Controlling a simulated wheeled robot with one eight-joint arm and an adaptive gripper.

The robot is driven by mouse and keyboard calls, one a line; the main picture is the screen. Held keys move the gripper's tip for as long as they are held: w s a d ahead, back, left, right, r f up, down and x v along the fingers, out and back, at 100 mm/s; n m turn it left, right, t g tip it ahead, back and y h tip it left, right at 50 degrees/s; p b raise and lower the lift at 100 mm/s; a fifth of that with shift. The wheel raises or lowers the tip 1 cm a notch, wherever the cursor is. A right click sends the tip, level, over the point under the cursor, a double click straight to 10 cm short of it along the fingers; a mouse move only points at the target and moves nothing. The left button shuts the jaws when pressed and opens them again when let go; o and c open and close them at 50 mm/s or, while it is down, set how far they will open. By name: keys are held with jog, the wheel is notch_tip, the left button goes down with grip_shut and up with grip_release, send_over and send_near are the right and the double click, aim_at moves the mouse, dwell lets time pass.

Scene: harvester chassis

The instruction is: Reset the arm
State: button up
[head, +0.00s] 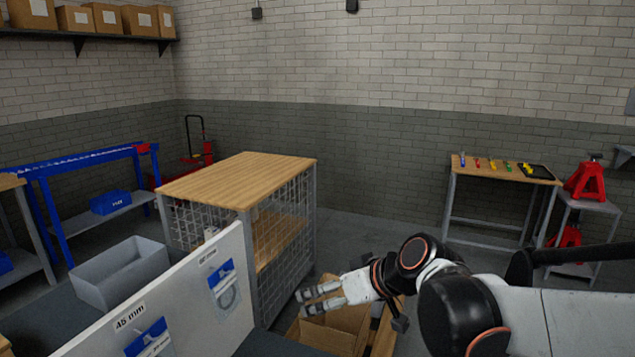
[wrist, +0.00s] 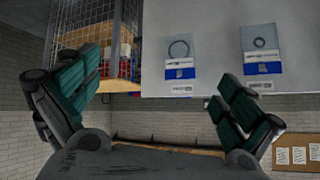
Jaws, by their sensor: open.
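My gripper (head: 318,297) is at the end of my white and black arm, which reaches in from the right in the head view. It points left, above an open cardboard box and beside the panel. In the wrist view my gripper (wrist: 158,102) has its green-padded fingers spread wide, with nothing between them. The pale panel (head: 190,295) carries labels and bagged rings, one label reading 45 mm. In the wrist view the panel (wrist: 212,50) shows two ring packets, apart from the fingers.
A wood-topped mesh cage (head: 240,180) stands behind the panel. A cardboard box (head: 340,325) lies below my gripper. A grey bin (head: 120,272) and a blue rack (head: 90,165) are at left. A tool table (head: 500,170) and red jack stands (head: 585,180) are at right. Floor between is clear.

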jog(key=s+d+f+m+h, duration=0.1)
jog(key=s+d+m+h, duration=0.5)
jog(key=s+d, duration=1.1)
jog(key=shift+s+d+f+m+t+h, duration=0.3)
jog(key=shift+s+f+m+h, duration=0.1)
jog(key=shift+s+h, duration=0.2)
